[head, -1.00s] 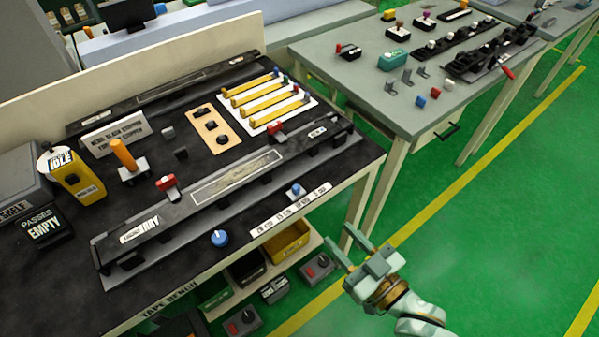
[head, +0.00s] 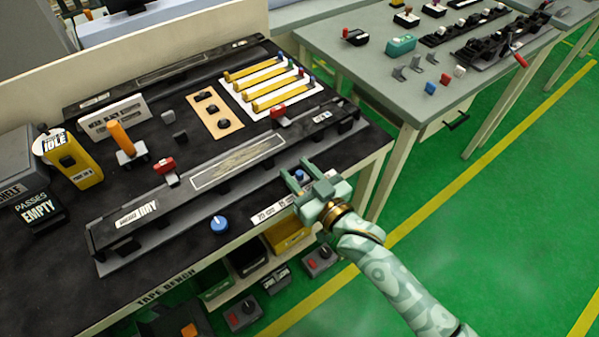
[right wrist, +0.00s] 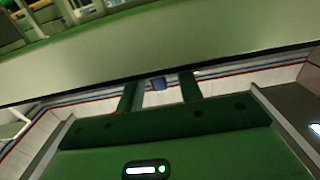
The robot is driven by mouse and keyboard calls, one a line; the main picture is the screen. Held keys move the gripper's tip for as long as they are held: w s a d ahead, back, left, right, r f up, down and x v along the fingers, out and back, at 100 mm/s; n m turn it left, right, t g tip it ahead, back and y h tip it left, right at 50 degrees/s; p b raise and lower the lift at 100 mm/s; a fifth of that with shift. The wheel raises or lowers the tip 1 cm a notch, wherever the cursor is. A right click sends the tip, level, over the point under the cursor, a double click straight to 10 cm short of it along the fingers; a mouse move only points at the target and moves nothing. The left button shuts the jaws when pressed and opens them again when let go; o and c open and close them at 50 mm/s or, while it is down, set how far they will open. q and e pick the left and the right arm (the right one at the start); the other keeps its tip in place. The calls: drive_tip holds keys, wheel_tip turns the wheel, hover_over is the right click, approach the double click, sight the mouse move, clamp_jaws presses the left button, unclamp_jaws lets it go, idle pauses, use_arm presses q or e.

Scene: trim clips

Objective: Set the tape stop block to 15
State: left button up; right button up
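The stop block appears to be the small block with a blue knob (head: 299,175) near the front edge of the tape bench, behind the label strip. My right gripper (head: 295,167) is open over the front edge, its fingers around or just above the blue knob; contact cannot be told. In the right wrist view a small blue piece (right wrist: 158,84) shows between the two parted fingers. The white label strip (head: 268,213) reads about 20 cm and 15 at its left; my gripper hides its right part. My left gripper is not in view.
Yellow strips (head: 262,85) lie on a white board farther back. A yellow bin (head: 290,236) sits on the shelf below.

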sight(281, 194)
clamp_jaws()
drive_tip(key=s+a, duration=0.1)
drive_tip(key=a, duration=0.1)
drive_tip(key=s+a+p, duration=0.1)
drive_tip(key=s+a, duration=0.1)
unclamp_jaws()
idle(0.3)
